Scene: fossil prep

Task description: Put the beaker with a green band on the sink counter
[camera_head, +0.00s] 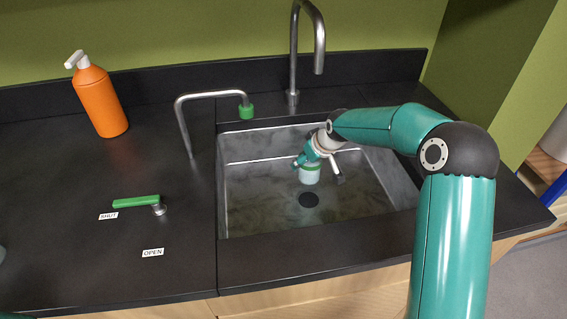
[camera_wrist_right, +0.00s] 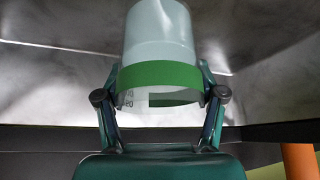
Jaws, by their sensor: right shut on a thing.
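The beaker with a green band (camera_wrist_right: 160,40) is held in my right gripper (camera_wrist_right: 160,98), with the fingers on either side of it near the band. In the head view the beaker (camera_head: 309,175) shows as a small pale shape with a green band, over the sink basin (camera_head: 250,205). My right gripper (camera_head: 318,155) is at the end of my right arm, which reaches across the sink. The black sink counter (camera_head: 330,262) surrounds the basin. My left gripper is not in view.
A green-tipped bent spout (camera_head: 215,94) and a tall faucet (camera_head: 319,55) stand at the back. An orange pump bottle (camera_head: 100,101) stands back left. The left counter has clear room.

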